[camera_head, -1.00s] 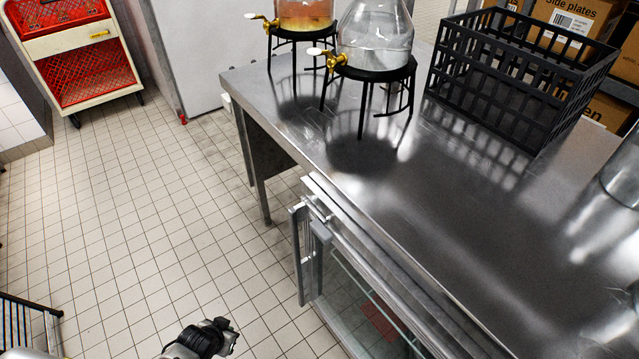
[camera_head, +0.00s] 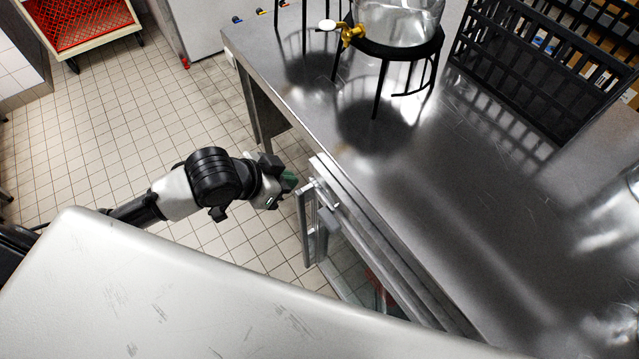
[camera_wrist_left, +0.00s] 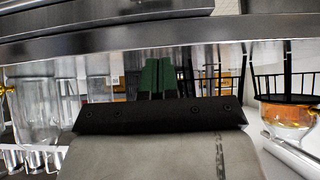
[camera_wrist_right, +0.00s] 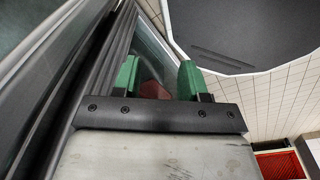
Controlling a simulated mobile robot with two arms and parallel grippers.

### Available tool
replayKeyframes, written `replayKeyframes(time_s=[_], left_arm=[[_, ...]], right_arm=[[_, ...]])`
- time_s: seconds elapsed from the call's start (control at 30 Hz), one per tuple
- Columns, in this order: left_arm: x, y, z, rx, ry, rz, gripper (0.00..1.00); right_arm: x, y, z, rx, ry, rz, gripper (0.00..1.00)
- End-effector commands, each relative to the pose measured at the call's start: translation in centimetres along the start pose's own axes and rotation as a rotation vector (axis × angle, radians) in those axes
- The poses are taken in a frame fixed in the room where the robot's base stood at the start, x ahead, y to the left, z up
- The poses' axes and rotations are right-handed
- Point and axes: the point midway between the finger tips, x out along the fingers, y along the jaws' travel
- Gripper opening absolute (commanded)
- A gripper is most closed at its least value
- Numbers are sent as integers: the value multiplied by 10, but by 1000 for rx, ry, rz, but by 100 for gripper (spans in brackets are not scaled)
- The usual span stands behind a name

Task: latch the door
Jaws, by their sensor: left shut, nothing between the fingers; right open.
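The glass door (camera_head: 352,285) with its grey metal frame is at the front of the steel counter, seen steeply from above. An upright bar handle (camera_head: 304,229) stands at its left end, near the counter corner. I cannot make out a latch or tell whether the door is fully closed. My left gripper (camera_head: 291,181) is just left of the handle's top, apparently apart from it. Its green fingers (camera_wrist_left: 158,76) are together and empty in the left wrist view. My right gripper (camera_wrist_right: 157,78) is open and empty, close beside grey frame edges and glass; it is hidden in the head view.
The steel counter (camera_head: 420,190) holds a glass dispenser (camera_head: 398,22) on a black stand and a black crate (camera_head: 505,75). A large pale scratched panel covers the lower left. Tiled floor (camera_head: 90,130) is clear left of the counter. A red-backed cart (camera_head: 80,40) stands beyond.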

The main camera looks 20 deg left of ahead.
Motion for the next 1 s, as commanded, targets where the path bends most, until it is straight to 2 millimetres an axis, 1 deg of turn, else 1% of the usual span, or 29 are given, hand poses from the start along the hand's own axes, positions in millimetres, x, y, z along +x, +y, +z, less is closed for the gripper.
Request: replayKeyframes(time_s=[0.23, 0.37, 0.47, 0.7, 0.83, 0.9, 1.0], left_arm=[[1, 0, 0, -1, 1, -1, 0], [10, -1, 0, -3, 1, -1, 0], [25, 0, -1, -5, 3, 0, 0], [76, 0, -2, -4, 2, -1, 0], [102, 0, -1, -4, 1, -1, 0], [110, 0, 9, -2, -3, -1, 0], [119, -1, 19, -1, -2, -2, 0]], right_arm=[[0, -1, 4, 0, -6, -1, 43], [-1, -1, 4, 1, -6, -1, 43], [-3, -1, 4, 1, -6, -1, 43], [-7, 0, 2, 1, -5, -1, 43], [-9, 0, 1, 1, -4, -1, 43], [-11, 0, 1, 1, -4, -1, 43], [-12, 0, 0, 1, -2, -1, 43]])
